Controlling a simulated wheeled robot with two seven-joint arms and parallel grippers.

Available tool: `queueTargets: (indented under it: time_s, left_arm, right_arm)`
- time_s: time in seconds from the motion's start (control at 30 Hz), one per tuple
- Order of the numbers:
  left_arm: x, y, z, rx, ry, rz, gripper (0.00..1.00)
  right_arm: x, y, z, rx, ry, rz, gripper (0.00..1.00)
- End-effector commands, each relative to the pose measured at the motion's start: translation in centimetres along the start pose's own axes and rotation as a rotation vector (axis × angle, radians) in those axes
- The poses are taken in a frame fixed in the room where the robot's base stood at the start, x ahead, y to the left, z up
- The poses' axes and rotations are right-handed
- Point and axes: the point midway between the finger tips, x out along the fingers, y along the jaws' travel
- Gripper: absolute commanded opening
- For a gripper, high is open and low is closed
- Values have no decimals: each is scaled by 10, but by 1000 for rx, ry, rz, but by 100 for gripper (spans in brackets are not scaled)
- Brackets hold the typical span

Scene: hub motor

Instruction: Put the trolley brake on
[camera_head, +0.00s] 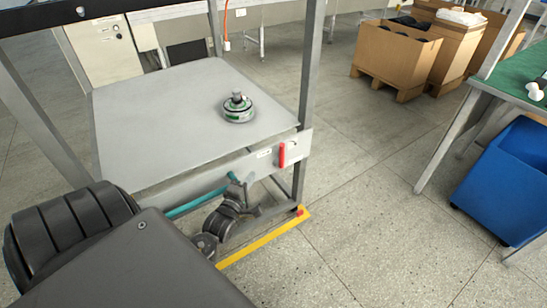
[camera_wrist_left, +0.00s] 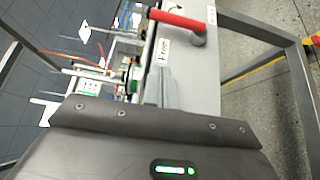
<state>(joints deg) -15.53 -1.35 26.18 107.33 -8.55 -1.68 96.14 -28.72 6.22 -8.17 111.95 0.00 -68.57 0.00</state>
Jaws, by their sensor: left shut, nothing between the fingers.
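The trolley (camera_head: 150,120) has a grey top and a pale front panel. A red brake lever (camera_head: 282,155) stands upright near the panel's right end. In the left wrist view the red lever (camera_wrist_left: 178,20) runs from a grey pivot toward the left, ahead of my fingers. My left gripper (camera_head: 236,181) is shut and empty, in front of the panel, left of and lower than the lever, with a visible gap between them. The closed fingers also show in the left wrist view (camera_wrist_left: 160,88). My right gripper is not in view.
A round green and silver hub motor (camera_head: 238,108) sits on the trolley top. Upright posts (camera_head: 309,80) frame the trolley. A yellow floor strip (camera_head: 262,240) lies below. Cardboard boxes (camera_head: 393,58), a blue bin (camera_head: 500,180) and a green-topped table (camera_head: 515,75) stand right. Floor between is clear.

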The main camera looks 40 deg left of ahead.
Motion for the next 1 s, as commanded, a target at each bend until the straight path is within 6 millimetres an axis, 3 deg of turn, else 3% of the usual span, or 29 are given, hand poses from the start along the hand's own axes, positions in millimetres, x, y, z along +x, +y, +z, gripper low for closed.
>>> queueTargets:
  time_s: [0.37,0.87,1.0]
  left_arm:
    - [10,-1,1,2,-1,-2,0]
    - [105,-1,2,3,-2,-1,0]
    - [118,-1,18,1,-2,-3,0]
  right_arm:
    - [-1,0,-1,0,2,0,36]
    - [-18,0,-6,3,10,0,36]
    - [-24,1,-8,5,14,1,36]
